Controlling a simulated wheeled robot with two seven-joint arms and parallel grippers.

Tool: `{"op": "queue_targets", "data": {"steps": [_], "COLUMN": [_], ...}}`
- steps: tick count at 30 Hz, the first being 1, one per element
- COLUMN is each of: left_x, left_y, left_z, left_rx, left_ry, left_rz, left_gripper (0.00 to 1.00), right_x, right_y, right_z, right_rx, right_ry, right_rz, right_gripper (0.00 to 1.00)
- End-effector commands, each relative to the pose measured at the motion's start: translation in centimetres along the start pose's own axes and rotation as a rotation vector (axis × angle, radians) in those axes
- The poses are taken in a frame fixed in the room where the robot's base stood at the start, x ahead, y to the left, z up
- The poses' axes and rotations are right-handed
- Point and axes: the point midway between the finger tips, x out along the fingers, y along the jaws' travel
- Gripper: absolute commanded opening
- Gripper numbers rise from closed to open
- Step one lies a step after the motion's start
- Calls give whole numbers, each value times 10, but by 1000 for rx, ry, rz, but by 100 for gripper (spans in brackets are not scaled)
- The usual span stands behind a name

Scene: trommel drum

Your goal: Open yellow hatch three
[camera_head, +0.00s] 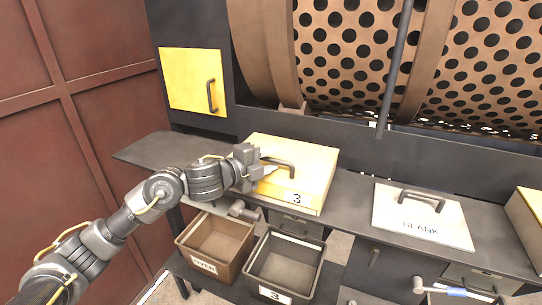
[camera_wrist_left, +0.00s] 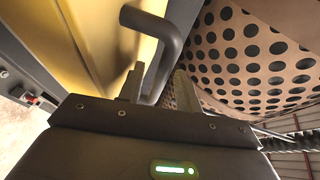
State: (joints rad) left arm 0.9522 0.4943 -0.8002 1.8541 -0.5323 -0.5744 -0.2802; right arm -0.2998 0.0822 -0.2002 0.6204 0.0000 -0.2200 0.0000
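Yellow hatch three (camera_head: 313,165) lies on the dark bench left of centre in the head view. Its front edge carries a "3" and it looks closed. A dark bar handle (camera_head: 292,170) stands on its top. My left gripper (camera_head: 268,166) is at the left end of this handle, just over the lid. In the left wrist view the handle (camera_wrist_left: 172,38) reaches between the two fingers (camera_wrist_left: 160,88), which stand apart. Whether they touch the handle I cannot tell. The yellow lid (camera_wrist_left: 85,40) fills the upper left there. My right gripper is not in view.
A perforated drum (camera_head: 345,45) is behind the bench. A yellow door (camera_head: 187,75) with a handle is at back left. A "BLANK" plate (camera_head: 390,210) lies to the right. Two open bins, brown (camera_head: 200,262) and grey "3" (camera_head: 275,291), stand below the bench front.

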Motion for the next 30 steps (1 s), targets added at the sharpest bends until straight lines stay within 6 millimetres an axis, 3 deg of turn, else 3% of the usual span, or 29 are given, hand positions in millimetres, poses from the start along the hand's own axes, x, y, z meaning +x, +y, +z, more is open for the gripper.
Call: {"op": "queue_targets", "data": {"steps": [11, 19, 30], "left_x": [7, 6, 6], "left_y": [1, 1, -1], "left_z": [0, 0, 0], "left_rx": [0, 0, 0], "left_ry": [0, 0, 0], "left_rz": [0, 0, 7], "left_gripper": [34, 0, 0], "right_x": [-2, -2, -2], "right_y": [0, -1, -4], "right_z": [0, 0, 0], "right_rx": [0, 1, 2], "right_ry": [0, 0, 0], "right_rz": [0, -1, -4], "right_gripper": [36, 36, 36]}}
